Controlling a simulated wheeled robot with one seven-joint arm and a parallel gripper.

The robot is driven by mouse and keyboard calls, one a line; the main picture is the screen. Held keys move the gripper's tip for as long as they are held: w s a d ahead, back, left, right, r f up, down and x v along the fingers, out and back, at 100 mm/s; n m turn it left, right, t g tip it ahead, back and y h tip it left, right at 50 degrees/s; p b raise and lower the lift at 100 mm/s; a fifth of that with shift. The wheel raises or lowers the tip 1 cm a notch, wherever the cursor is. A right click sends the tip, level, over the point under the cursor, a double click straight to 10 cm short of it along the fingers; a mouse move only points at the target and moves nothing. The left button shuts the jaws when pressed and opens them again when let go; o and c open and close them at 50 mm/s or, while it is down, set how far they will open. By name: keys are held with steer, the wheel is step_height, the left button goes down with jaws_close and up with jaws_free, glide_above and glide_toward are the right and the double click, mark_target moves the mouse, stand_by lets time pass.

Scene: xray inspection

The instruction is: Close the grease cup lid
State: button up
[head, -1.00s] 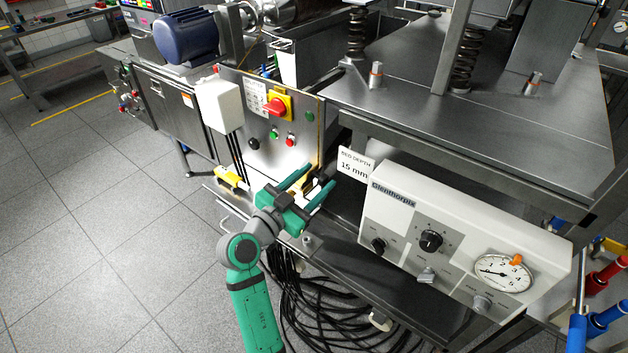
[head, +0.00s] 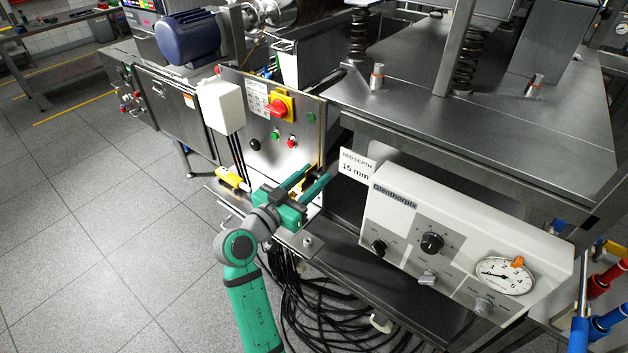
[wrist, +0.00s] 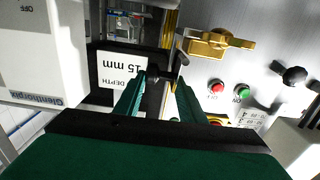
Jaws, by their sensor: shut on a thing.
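My gripper (head: 321,171) reaches to the lower right corner of the steel control panel. I cannot tell for sure whether this piece belongs to the grease cup lid. A brass fitting (wrist: 214,42) with a rounded end sits on the panel, beyond the fingertips and to their right in the wrist view. In the head view my fingers mostly cover this spot, so the lid's angle cannot be made out.
The white 15 mm bed depth sign (head: 356,166) and the Glenthorpix gauge box (head: 465,240) stand close to the right of my fingers. The control panel (head: 268,125) has a red switch (head: 279,106). Black cables (head: 320,305) hang below. Open floor (head: 100,220) lies to the left.

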steer(key=n, duration=0.1)
steer(key=w+a+n, duration=0.1)
steer(key=n, duration=0.1)
steer(key=shift+r+n, duration=0.2)
steer(key=shift+n, duration=0.1)
steer(key=n, duration=0.1)
steer(key=a+n, duration=0.1)
steer(key=n, duration=0.1)
steer(key=shift+w+a+n, duration=0.2)
steer(key=shift+w+n, duration=0.1)
steer(key=shift+w, duration=0.1)
steer(key=n, duration=0.2)
steer(key=w+a+n, duration=0.1)
steer(key=shift+f+n, duration=0.25)
steer(key=shift+n, duration=0.05)
steer(key=shift+w+a+f+n, duration=0.2)
steer(key=shift+a+n, duration=0.1)
steer(key=shift+n, duration=0.65)
steer(key=shift+w+a+f+n, duration=0.2)
steer(key=shift+a+n, duration=0.1)
steer(key=shift+n, duration=0.65)
steer(key=o, duration=0.6)
steer(key=shift+s+a, duration=0.1)
